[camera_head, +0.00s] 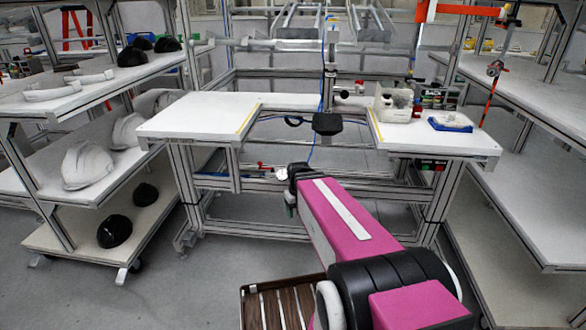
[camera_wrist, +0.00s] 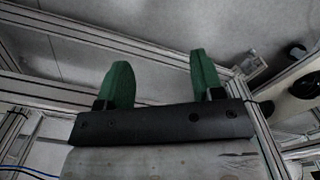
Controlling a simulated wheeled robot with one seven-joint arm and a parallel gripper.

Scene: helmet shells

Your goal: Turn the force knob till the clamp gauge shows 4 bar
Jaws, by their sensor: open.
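My gripper (camera_wrist: 160,62) has two green fingers spread apart in the wrist view, with nothing between them. In the head view my arm reaches toward the workbench, and its dark end hangs below the tabletop level, in front of the frame. A small round white part (camera_head: 282,174) shows just left of it; I cannot tell whether it is the clamp gauge. A pale panel (camera_wrist: 290,110) with round black parts is at the right edge of the wrist view, apart from the fingers. I cannot identify the force knob or read any gauge value.
The white workbench (camera_head: 190,115) has a central cut-out with a black pad (camera_head: 327,123). Racks with helmet shells (camera_head: 87,165) are at left; empty shelves (camera_head: 530,190) at right.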

